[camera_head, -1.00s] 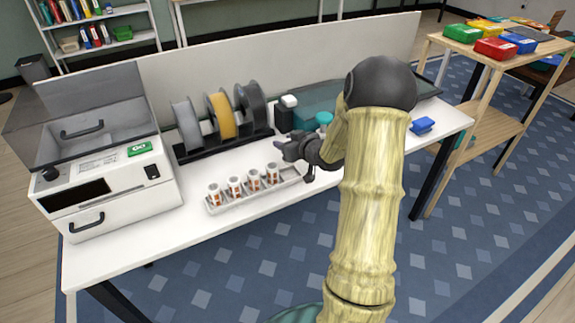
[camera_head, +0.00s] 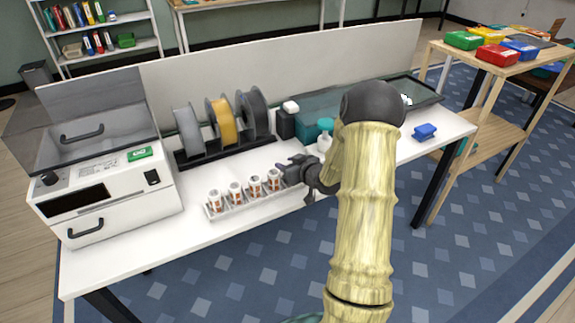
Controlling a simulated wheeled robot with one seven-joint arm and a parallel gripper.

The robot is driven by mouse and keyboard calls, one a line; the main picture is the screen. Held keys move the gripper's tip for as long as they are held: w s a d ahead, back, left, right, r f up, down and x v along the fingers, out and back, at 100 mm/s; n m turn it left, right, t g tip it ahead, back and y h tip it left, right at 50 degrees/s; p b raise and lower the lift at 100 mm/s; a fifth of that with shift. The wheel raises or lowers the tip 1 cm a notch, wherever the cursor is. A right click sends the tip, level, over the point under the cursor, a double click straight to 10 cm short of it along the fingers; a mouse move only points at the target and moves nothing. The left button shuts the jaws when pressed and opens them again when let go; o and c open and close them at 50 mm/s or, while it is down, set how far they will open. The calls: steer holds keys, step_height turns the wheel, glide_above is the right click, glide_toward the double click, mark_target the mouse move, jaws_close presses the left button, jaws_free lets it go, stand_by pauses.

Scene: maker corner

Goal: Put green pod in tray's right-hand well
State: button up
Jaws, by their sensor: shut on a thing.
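The pale tray (camera_head: 233,208) lies on the white bench and holds several white pods with orange-brown marks, the rightmost pod (camera_head: 274,180) among them. My gripper (camera_head: 286,171) is over the tray's right end, close beside that pod. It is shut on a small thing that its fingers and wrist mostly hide. I cannot make out the thing's colour or whether it touches the tray. The right-hand well is largely covered by my gripper. I cannot pick out a green pod elsewhere.

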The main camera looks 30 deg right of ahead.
steer(key=shift+f, duration=0.15)
steer(key=o, duration=0.7)
steer(key=shift+r, duration=0.2)
steer(key=v, duration=1.2)
steer(key=shift+p, duration=0.3)
